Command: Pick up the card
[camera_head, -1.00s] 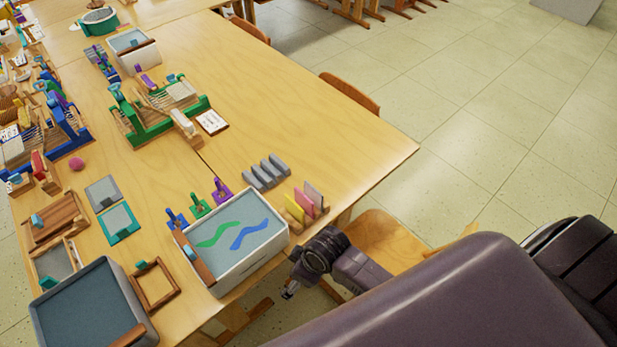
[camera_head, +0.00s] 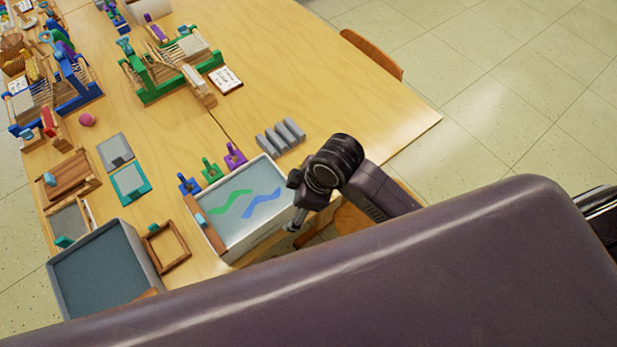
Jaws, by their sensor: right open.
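A white card (camera_head: 226,80) with dark writing lies on the wooden table (camera_head: 330,95), just right of the green loom (camera_head: 165,75). Another small written card (camera_head: 17,84) is at the far left by the blue loom; I cannot tell which one the task means. My right gripper (camera_head: 292,227) is open and points down by the right side of the white tub (camera_head: 255,233), well apart from the card by the green loom. My right wrist covers the spot of the rack with yellow, pink and grey pieces. My left gripper is not in view.
The white tub holds greyish water with green and blue wavy strips. A grey slotted block (camera_head: 280,137) and small purple, green and blue stands sit behind it. A dark grey tub (camera_head: 105,270) and wooden frame (camera_head: 166,250) are at left. The table's right part is clear.

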